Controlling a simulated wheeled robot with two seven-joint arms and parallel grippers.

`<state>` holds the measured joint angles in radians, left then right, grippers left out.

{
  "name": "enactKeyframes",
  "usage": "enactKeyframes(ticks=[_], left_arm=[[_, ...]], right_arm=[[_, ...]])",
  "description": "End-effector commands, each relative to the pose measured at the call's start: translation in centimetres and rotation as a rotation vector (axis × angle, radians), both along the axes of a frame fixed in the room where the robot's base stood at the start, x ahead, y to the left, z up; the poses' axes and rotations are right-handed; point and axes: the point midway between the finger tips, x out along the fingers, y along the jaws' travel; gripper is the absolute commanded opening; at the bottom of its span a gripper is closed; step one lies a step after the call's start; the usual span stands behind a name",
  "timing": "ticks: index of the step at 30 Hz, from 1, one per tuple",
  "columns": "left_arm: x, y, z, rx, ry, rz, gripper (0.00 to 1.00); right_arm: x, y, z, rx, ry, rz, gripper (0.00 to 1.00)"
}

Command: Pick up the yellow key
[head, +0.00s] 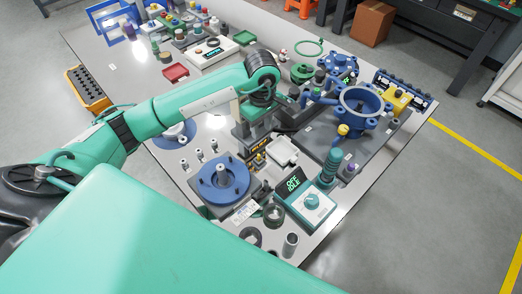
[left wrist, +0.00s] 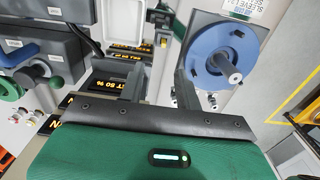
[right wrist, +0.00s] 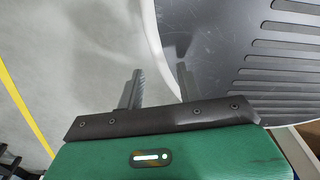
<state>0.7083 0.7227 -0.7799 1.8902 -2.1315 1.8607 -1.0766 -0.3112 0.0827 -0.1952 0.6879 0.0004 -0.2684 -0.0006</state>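I cannot make out a yellow key for certain. A small yellow piece (head: 260,158) shows beside my left gripper in the head view, too small to identify. My left gripper (head: 256,145) points down over the middle of the table, behind the blue round flange (head: 222,180). In the left wrist view its two fingers (left wrist: 160,82) stand apart with nothing clearly held between them. The flange (left wrist: 222,60) is to their right there. My right gripper (right wrist: 160,82) is open and empty, near a dark grey slotted surface; it is not visible in the head view.
A teal-framed meter (head: 305,200) stands at the table's front right. A blue valve body (head: 360,105) and a yellow block (head: 397,101) stand farther right. A white tray (head: 282,150) lies beside the left gripper. The table is crowded around the left gripper.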

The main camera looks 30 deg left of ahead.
Motion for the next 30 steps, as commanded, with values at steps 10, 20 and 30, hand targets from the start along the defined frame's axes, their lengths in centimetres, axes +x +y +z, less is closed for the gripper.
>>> enactKeyframes(ticks=[10, 20, 30], left_arm=[[-0.2, -0.1, -6.1, -0.005, 0.003, 0.0, 0.34], [-0.6, 0.1, -8.4, -0.005, 0.006, 0.002, 0.34], [-0.7, 0.3, -12.0, -0.006, 0.001, 0.001, 0.34]], right_arm=[[-1.2, -0.1, 0.6, 0.0, 0.006, 0.002, 0.36], [-1.8, -0.2, 1.5, 0.0, 0.009, 0.003, 0.36], [-1.7, -0.1, 2.4, 0.001, 0.008, 0.002, 0.36]])
